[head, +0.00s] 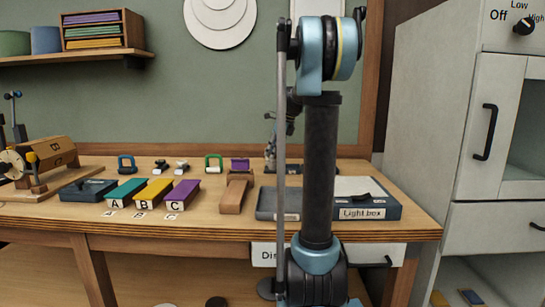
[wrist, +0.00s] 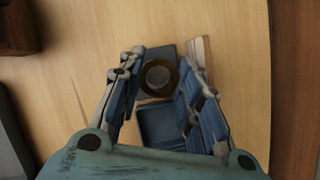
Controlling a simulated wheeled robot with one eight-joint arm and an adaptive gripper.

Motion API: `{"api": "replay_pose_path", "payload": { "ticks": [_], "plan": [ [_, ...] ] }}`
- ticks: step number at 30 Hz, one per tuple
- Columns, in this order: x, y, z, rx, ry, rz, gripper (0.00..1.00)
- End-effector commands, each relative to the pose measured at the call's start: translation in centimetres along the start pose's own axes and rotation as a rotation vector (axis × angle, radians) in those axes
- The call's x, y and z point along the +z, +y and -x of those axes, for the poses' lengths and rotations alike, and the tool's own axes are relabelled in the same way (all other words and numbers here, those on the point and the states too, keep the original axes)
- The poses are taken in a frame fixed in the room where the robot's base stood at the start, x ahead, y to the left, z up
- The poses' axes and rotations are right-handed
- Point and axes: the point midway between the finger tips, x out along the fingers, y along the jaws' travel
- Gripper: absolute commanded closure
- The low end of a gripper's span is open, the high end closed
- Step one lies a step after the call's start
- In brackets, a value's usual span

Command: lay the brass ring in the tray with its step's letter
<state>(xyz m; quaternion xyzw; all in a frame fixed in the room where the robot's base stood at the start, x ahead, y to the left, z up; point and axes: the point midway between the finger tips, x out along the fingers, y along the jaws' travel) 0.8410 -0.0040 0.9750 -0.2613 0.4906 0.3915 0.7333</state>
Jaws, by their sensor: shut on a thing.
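In the wrist view, my gripper (wrist: 160,72) is shut on the dark brass ring (wrist: 143,77), which sits between the two fingertips. A blue-grey square surface and a blue open-topped shape show behind and below the ring; I cannot tell whether the ring touches them. In the head view, the green A tray (head: 125,189), yellow B tray (head: 153,189) and purple C tray (head: 182,192) stand side by side on the bench, each with a letter on its front. My arm hides much of the right part of the bench, and the ring cannot be made out there.
A dark blue box (head: 88,189) stands left of the A tray. A wooden block (head: 234,195), a grey tray (head: 277,204) and the light box (head: 365,203) lie to the right. Small clamps and parts stand behind. The bench front is mostly clear.

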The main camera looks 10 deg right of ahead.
Motion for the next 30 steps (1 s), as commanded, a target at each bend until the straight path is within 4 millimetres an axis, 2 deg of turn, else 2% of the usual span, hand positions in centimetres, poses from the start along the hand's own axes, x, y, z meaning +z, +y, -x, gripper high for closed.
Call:
{"api": "replay_pose_path", "payload": {
  "ticks": [3,16,17,19,30],
  "plan": [
    [-0.44,0.01,-1.07,0.0,0.0,0.0,0.87],
    [-0.6,-0.01,-1.49,0.0,0.0,0.0,0.87],
    [-0.61,-0.01,-1.52,0.0,0.0,0.0,0.66],
    [-0.6,-0.01,-1.49,0.0,0.0,0.0,0.5],
    [-0.6,0.01,-1.37,0.0,0.0,0.0,0.48]
  ]
}}
